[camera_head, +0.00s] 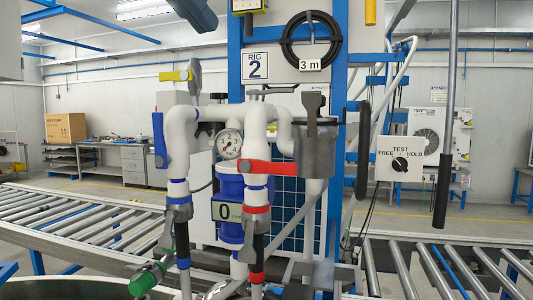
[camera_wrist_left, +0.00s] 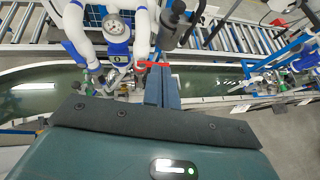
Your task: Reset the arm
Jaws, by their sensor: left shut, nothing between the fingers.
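My left gripper (camera_head: 203,20) hangs at the top edge of the head view, in front of and above the pump rig, apart from it. In the left wrist view its two blue-grey fingers (camera_wrist_left: 161,80) are together with nothing between them. The rig has white pipes, a round gauge (camera_head: 229,144), a blue pump body (camera_head: 230,190) marked 0, a red lever (camera_head: 268,167) lying across a pipe, a blue lever (camera_head: 159,140) standing upright and a yellow lever (camera_head: 176,75). In the left wrist view the gauge (camera_wrist_left: 114,27) lies left of the fingers. My right gripper is not seen.
A RIG 2 sign (camera_head: 255,67) and a black hose coil (camera_head: 311,41) are on the blue frame. A TEST/FREE/HOLD switch box (camera_head: 400,160) stands right. Roller conveyors (camera_head: 75,222) run at both sides. A green-handled fitting (camera_head: 147,278) sits low in front.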

